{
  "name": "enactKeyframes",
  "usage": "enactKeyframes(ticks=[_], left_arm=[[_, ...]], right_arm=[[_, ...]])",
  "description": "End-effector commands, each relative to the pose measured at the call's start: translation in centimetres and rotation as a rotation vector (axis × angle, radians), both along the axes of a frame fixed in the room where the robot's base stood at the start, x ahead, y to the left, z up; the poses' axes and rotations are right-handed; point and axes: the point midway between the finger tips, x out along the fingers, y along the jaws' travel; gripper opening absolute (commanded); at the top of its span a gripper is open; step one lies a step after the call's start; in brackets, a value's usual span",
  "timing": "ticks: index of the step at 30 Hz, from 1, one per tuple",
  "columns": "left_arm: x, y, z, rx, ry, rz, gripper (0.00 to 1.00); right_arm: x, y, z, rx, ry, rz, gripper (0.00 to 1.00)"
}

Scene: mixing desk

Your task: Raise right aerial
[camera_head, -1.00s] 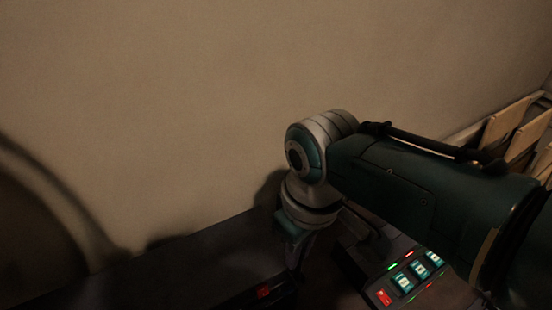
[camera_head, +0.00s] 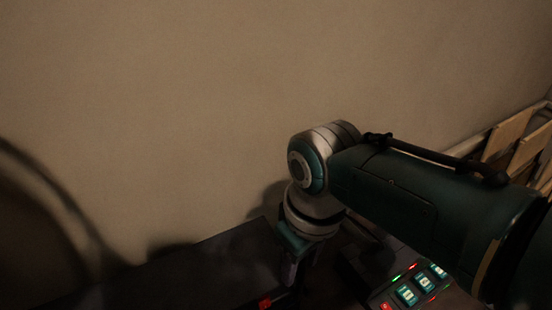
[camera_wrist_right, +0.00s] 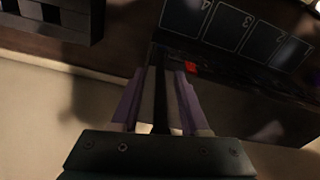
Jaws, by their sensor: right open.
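My right gripper (camera_head: 289,272) points down at the back edge of the dark desk (camera_head: 190,275), near the wall. In the right wrist view its two purplish fingers (camera_wrist_right: 158,85) are open, one on each side of a thin dark upright rod (camera_wrist_right: 159,100). The rod looks like an aerial. I cannot tell whether either finger touches it. In the head view the rod is hidden by my right arm and the dark. My left gripper is not in view.
A panel with lit buttons (camera_head: 407,295) lies right of my gripper. A small red light (camera_head: 265,303) is just left of it. In the wrist view a row of numbered dark pads (camera_wrist_right: 228,27) lies beyond the fingers. Wooden slats (camera_head: 510,135) stand at far right.

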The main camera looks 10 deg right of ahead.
Motion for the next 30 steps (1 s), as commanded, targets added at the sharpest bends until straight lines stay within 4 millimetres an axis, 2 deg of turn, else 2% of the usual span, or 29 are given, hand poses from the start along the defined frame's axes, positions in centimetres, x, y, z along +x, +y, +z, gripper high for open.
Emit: enactKeyframes(ticks=[5,10,18,23,30], left_arm=[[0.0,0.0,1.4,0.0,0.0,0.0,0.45],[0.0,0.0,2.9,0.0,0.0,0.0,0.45],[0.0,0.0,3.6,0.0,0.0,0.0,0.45],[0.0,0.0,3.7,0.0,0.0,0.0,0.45],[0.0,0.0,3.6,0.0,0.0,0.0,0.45]], right_arm=[[0.0,0.0,2.1,0.002,-0.003,0.0,0.45],[-0.2,-0.2,5.3,0.002,-0.003,0.0,0.45],[-0.4,-0.3,8.9,0.0,-0.002,0.0,0.45],[-0.5,-0.4,9.8,0.0,0.001,-0.001,0.45],[-0.5,-0.4,9.8,0.0,0.001,-0.001,0.45]])
